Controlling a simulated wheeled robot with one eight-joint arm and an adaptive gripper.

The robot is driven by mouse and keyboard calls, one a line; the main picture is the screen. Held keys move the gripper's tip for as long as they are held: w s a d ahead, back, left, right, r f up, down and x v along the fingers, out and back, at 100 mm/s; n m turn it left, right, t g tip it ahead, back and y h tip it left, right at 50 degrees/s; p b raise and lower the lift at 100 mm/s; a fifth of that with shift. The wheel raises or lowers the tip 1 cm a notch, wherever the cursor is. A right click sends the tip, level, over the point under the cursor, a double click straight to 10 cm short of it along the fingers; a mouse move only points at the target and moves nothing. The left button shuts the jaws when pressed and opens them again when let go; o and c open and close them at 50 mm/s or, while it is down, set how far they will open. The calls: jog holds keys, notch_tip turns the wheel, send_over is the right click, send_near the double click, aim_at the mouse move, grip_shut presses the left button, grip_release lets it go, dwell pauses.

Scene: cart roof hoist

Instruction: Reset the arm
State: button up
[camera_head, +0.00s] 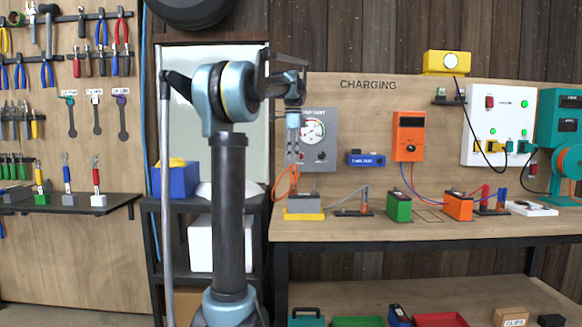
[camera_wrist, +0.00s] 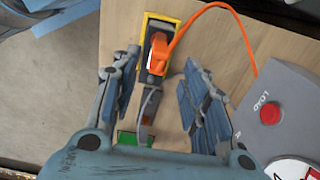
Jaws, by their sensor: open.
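My arm stands in the centre-left of the head view, with my gripper (camera_head: 293,150) pointing down over the left end of the charging bench (camera_head: 360,229). In the wrist view my gripper (camera_wrist: 161,64) has its two fingers spread, with nothing held between them. Below it is a yellow and grey block (camera_head: 304,215) with an orange piece and an orange cable on it. In the wrist view the orange piece (camera_wrist: 157,55) shows between the fingers, apparently below them. My arm hides part of the panel behind it.
A grey gauge box (camera_head: 325,155) stands close to the right of my gripper. Green (camera_head: 399,206) and orange (camera_head: 458,206) battery-like blocks with cables sit farther right. A shelf with a blue bin (camera_head: 176,181) is left of the bench. A tool wall is at far left.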

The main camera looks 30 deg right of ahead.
jog(key=shift+r, duration=0.65)
jog(key=s+a+f+n, duration=0.3)
jog(key=a+f+n, duration=0.3)
jog(key=a, duration=0.6)
jog(key=s+a+f+n, duration=0.3)
jog(key=a+f+n, duration=0.3)
jog(key=a, duration=0.7)
jog(key=s+a+f+n, duration=0.4)
jog(key=s+a+f, duration=0.1)
jog(key=f, duration=0.4)
jog(key=s+a+f+n+t, duration=0.1)
jog(key=s+a+f+n, duration=0.3)
jog(key=f, duration=0.5)
jog(key=s+a+f+n+t, duration=0.1)
jog(key=s+a+f+n, duration=0.3)
jog(key=s+a+f, duration=0.2)
notch_tip(320, 180, down, 3)
jog(key=s, duration=0.2)
jog(key=shift+s+a+f, duration=0.15)
jog(key=shift+s+a, duration=0.15)
jog(key=shift+a, duration=0.1)
jog(key=shift+c, duration=0.9)
